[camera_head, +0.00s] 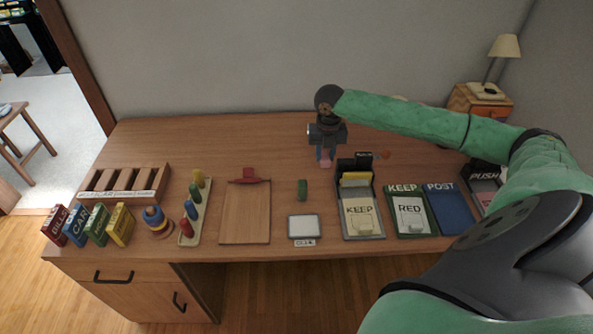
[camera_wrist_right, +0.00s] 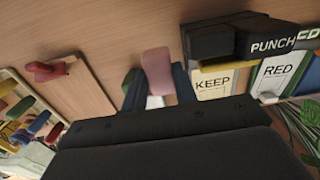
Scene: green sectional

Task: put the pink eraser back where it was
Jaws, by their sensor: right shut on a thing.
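The pink eraser (camera_head: 325,163) is held in my right gripper (camera_head: 325,155), over the back middle part of the desk. In the right wrist view the pink eraser (camera_wrist_right: 157,70) sits between the two blue-grey fingertips (camera_wrist_right: 158,88), which are shut on it. It sticks out beyond the fingertips. I cannot tell its exact height above the desk. My left gripper is not in view.
The back left desk is clear.

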